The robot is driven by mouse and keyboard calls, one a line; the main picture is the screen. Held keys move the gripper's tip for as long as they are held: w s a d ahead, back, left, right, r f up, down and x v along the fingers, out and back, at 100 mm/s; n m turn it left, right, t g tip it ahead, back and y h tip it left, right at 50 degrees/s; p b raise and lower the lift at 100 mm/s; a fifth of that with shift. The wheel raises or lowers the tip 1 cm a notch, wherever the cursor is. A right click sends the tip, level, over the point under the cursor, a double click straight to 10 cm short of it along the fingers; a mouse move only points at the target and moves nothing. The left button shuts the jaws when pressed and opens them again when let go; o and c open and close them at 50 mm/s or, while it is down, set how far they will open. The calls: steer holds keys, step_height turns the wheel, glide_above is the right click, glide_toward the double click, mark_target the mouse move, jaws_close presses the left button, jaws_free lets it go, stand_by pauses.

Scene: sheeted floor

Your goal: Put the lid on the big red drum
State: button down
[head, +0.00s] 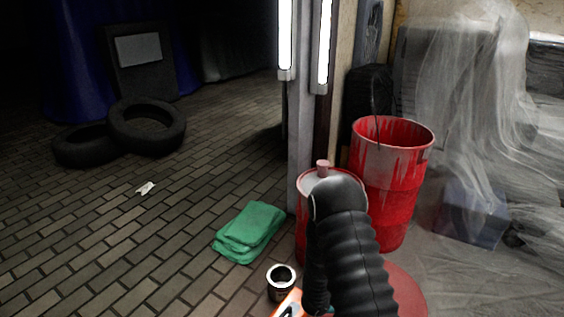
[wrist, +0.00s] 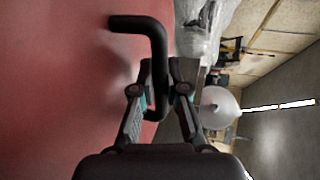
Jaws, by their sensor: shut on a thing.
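The big red drum (head: 392,190) stands upright at right in the head view, its top open and its red paint streaked with grey. The lid is a red disc (head: 408,290) low in the head view, partly behind my black arm. In the wrist view the lid (wrist: 60,90) fills the left side, with a bent black bar handle (wrist: 150,35). My gripper (wrist: 160,92) is shut on this handle, and the lid is apart from the drum's rim.
A smaller closed red drum (head: 305,232) with a cap stands left of the big one, beside a post (head: 302,140). A green folded cloth (head: 250,232), an open can (head: 281,277) and tyres (head: 147,128) lie left. Clear sheeting (head: 470,90) hangs at right.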

steer(key=w+a+r+n+t+y+p, duration=0.1)
steer(key=w+a+r+n+t+y, duration=0.15)
steer(key=a+r, duration=0.4)
steer(key=w+a+r+n+t+y, duration=0.2)
steer(key=a+r+n+t, duration=0.15)
steer(key=a, duration=0.65)
steer(key=w+d+r+n+t+y, duration=0.1)
steer(key=d+r+n+t+y, duration=0.1)
steer(key=r, duration=1)
steer(key=shift+d+r+n+y, duration=0.25)
steer(key=shift+d+n+y, duration=0.4)
steer(key=shift+n+y, duration=0.6)
